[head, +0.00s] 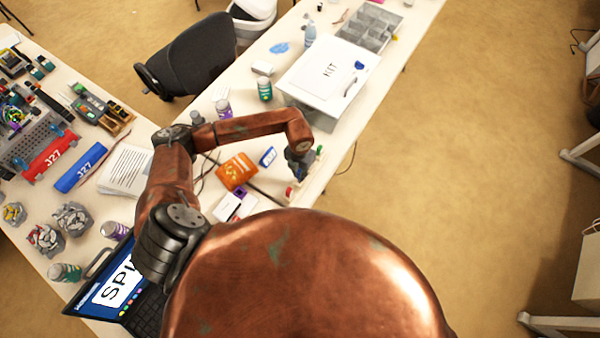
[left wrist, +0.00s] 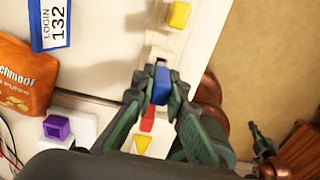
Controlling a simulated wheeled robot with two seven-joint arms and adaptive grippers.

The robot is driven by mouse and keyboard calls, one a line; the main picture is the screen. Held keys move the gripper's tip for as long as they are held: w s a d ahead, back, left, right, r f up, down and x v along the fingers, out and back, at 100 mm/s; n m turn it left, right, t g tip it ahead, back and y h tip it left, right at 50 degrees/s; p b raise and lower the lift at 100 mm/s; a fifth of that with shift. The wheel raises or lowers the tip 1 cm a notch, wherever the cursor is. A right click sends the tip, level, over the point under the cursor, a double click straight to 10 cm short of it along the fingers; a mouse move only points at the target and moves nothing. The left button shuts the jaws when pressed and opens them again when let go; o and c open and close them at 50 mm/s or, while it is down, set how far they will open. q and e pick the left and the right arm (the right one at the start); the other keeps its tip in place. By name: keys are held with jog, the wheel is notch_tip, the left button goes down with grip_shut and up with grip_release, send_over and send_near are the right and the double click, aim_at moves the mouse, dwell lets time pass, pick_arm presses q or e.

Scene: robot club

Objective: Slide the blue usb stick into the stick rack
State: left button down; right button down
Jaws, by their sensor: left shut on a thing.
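My left gripper (head: 299,168) is over the near table edge, pointing down. In the left wrist view its two dark green fingers (left wrist: 160,88) are shut on the blue usb stick (left wrist: 161,84). The pale stick rack (left wrist: 157,52) lies below it along the table edge, with a dark opening just beyond the stick. A yellow piece (left wrist: 179,15) and a red piece (left wrist: 148,119) stand along the same strip. I cannot tell whether the blue stick touches the rack. A dark green gripper, seemingly my right one (left wrist: 259,138), shows at the lower right, its jaw unclear.
A white block with a purple piece (left wrist: 57,127), an orange snack bag (head: 237,171) and a blue-edged login card (head: 267,157) lie left of the gripper. A lidded white kit box (head: 325,72) stands farther back. Open floor lies right of the table edge.

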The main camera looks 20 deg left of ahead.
pick_arm(q)
jog(key=shift+f, duration=0.1)
pick_arm(e)
jog(key=shift+s+a+f, duration=0.15)
jog(key=shift+s+a, duration=0.1)
jog(key=shift+a, duration=0.1)
pick_arm(q)
jog(key=shift+f+b, duration=0.15)
jog(key=shift+b, duration=0.15)
pick_arm(e)
jog(key=shift+s+d+f, duration=0.1)
jog(key=shift+d+f, duration=0.05)
jog(key=shift+d, duration=0.3)
pick_arm(q)
jog(key=shift+f+b, duration=0.35)
jog(key=shift+f, duration=0.15)
pick_arm(e)
jog(key=shift+a+f, duration=0.4)
pick_arm(q)
jog(key=shift+f, duration=0.3)
pick_arm(e)
jog(key=shift+d+f, duration=0.2)
jog(key=shift+d, duration=0.1)
pick_arm(q)
jog(key=shift+f+b, duration=0.45)
jog(key=shift+b, duration=0.1)
pick_arm(e)
jog(key=shift+f, duration=0.35)
